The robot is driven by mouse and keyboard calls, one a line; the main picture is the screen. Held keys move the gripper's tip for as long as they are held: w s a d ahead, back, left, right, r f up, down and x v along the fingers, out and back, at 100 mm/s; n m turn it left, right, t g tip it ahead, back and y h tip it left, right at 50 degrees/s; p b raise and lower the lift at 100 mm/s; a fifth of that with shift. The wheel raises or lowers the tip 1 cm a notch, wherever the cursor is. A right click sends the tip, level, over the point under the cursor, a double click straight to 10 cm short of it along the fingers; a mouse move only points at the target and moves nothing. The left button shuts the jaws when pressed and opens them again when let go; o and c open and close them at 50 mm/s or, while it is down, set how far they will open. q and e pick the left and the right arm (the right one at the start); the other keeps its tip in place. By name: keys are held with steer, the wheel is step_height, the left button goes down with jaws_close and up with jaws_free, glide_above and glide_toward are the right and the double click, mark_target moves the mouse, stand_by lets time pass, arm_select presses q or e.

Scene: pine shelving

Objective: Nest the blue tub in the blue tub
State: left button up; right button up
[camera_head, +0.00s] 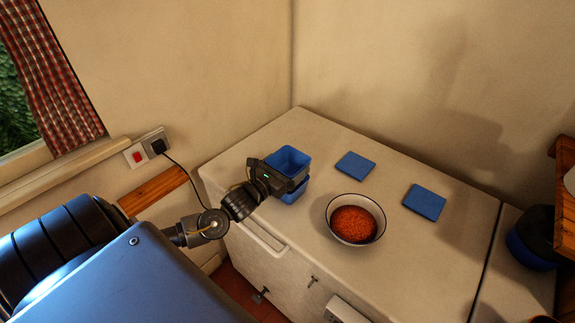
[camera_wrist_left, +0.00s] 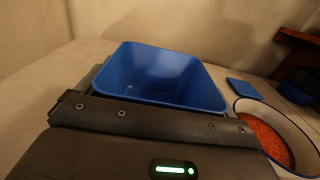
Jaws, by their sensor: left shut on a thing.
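One blue tub (camera_head: 289,158) is held upright by my left gripper (camera_head: 285,175), which is shut on its near side. A second blue tub (camera_head: 294,195) shows directly below it, on the white top near the left edge. The upper tub and the gripper hide most of the lower one. I cannot tell how deep the upper tub sits in it. In the left wrist view the held tub (camera_wrist_left: 165,75) is empty, its open top facing up beyond the gripper body; the lower tub is hidden there. My right gripper is not in view.
A white bowl (camera_head: 329,217) of red-orange grains stands right of the tubs on the white chest top (camera_head: 300,243). Two flat blue squares (camera_head: 355,166) (camera_head: 424,202) lie farther right. Walls rise behind. A dark bin (camera_head: 530,245) stands at far right.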

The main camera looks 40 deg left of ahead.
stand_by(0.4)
arm_select(q)
steer(key=o, duration=0.8)
steer(key=shift+s+f, duration=0.15)
steer(key=shift+s, duration=0.35)
steer(key=s+b, duration=0.3)
steer(key=s, duration=0.6)
steer(key=shift+s+a+r, duration=0.2)
steer(key=shift+s+a, duration=0.15)
steer(key=shift+s, duration=0.05)
steer(key=shift+f, duration=0.1)
